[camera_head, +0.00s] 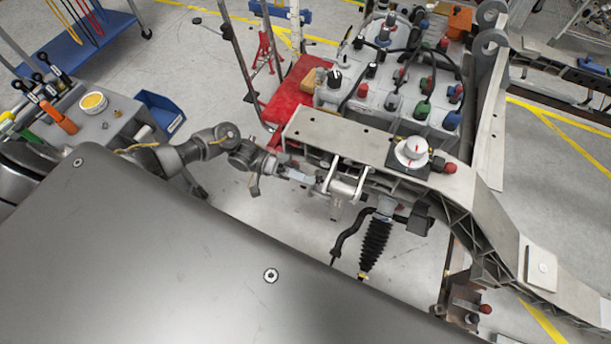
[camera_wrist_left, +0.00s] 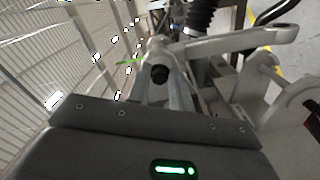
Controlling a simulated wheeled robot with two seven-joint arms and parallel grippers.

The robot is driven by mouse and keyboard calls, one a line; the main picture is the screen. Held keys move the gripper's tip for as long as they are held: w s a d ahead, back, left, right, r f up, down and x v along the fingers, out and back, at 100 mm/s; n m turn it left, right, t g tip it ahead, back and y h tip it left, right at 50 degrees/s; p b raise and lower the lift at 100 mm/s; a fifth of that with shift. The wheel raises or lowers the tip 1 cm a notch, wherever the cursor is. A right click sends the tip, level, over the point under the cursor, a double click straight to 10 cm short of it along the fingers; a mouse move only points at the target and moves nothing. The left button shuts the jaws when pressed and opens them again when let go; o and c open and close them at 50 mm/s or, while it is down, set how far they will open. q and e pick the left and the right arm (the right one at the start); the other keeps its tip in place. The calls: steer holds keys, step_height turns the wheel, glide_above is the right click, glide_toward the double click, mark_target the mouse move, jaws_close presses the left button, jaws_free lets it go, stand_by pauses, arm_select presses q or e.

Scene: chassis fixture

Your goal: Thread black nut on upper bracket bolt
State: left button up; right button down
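My left gripper (camera_head: 312,180) reaches in from the left in the head view, at the left end of the pale metal upper bracket (camera_head: 345,187). In the left wrist view its two grey fingers (camera_wrist_left: 163,88) point away from the palm. The small round black nut (camera_wrist_left: 160,74) sits between the fingertips, and the fingers look closed on it. The bracket (camera_wrist_left: 240,40) shows just beyond, with its rounded left end close behind the nut. I cannot tell whether the nut touches the bolt; the bolt is hidden. My right gripper is in neither view.
The chassis beam (camera_head: 340,135) runs above the bracket. A black ribbed boot (camera_head: 374,245) and a curved black hose (camera_head: 347,235) hang below. A grey tool cart (camera_head: 95,125) with a blue bin (camera_head: 160,112) stands left. Open floor lies below the bracket.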

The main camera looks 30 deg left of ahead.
arm_select(q)
jaws_close()
steer(key=m+b, duration=0.1)
steer(key=m, duration=0.1)
steer(key=m+b, duration=0.3)
steer(key=m, duration=0.1)
steer(key=shift+w+f+m, duration=0.2)
steer(key=shift+f+m, duration=0.1)
steer(key=shift+r, duration=0.2)
steer(key=m+b, duration=0.3)
steer(key=m, duration=0.2)
steer(key=m+b, duration=0.2)
steer(key=shift+w+d+b, duration=0.1)
steer(key=shift+w+b, duration=0.2)
steer(key=shift+w, duration=0.05)
